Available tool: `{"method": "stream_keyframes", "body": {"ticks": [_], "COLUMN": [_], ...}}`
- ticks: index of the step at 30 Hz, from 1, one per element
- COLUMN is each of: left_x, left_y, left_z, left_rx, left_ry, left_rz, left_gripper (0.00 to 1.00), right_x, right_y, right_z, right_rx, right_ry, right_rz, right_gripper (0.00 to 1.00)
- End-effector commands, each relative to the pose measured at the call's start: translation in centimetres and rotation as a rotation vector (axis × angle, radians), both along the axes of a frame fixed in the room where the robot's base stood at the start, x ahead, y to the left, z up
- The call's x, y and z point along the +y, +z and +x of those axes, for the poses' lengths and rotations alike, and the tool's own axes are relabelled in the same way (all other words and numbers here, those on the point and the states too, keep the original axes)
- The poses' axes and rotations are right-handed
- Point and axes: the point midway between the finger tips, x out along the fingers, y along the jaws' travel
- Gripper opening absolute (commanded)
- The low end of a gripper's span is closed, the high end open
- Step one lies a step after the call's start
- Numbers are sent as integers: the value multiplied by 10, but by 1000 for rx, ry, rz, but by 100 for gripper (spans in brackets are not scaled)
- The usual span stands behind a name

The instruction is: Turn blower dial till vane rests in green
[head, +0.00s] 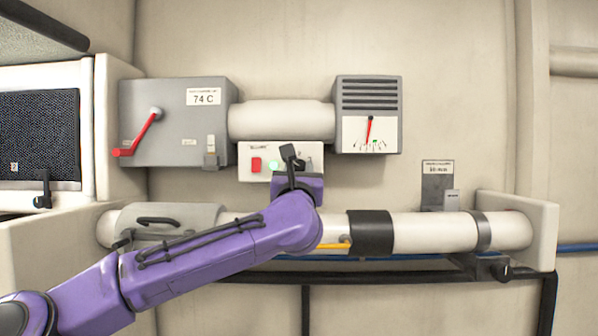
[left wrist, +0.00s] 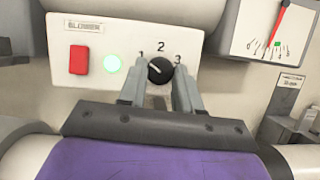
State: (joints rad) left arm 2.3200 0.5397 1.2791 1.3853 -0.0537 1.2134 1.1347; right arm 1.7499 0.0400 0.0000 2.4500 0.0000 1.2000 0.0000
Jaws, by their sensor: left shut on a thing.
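The blower panel (head: 248,171) is white, with a red switch and a lit green lamp. Its black dial (left wrist: 160,70) sits between the marks 1, 2 and 3; its white line points up-left, toward 1. My left gripper (head: 298,163) is at the panel, its two fingers (left wrist: 158,82) shut on the dial from both sides. In the head view the gripper hides most of the dial. The gauge (head: 350,130) at upper right has a red vane (head: 369,129) hanging nearly straight down. Its tip is just left of the green mark (head: 376,145). My right gripper is out of view.
A grey box (head: 165,140) with a red lever and a 74 C label is on the left. A pale duct (head: 282,120) joins it to the vented gauge housing (head: 368,93). A large white pipe (head: 430,232) runs below, behind my left arm.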

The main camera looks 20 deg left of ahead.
Motion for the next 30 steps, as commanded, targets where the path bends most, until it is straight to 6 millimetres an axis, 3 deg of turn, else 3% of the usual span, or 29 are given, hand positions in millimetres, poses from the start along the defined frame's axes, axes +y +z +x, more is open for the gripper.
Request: {"method": "stream_keyframes", "body": {"ticks": [14, 30], "left_x": [4, 7], "left_y": [4, 9], "left_z": [-1, -2], "left_rx": [103, 229], "left_ry": [1, 1], "left_rz": [362, 797], "left_gripper": [3, 3], "right_x": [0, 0], "right_y": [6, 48], "right_z": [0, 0], "right_rx": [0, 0], "right_ry": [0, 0], "right_rz": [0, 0], "right_gripper": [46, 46]}}
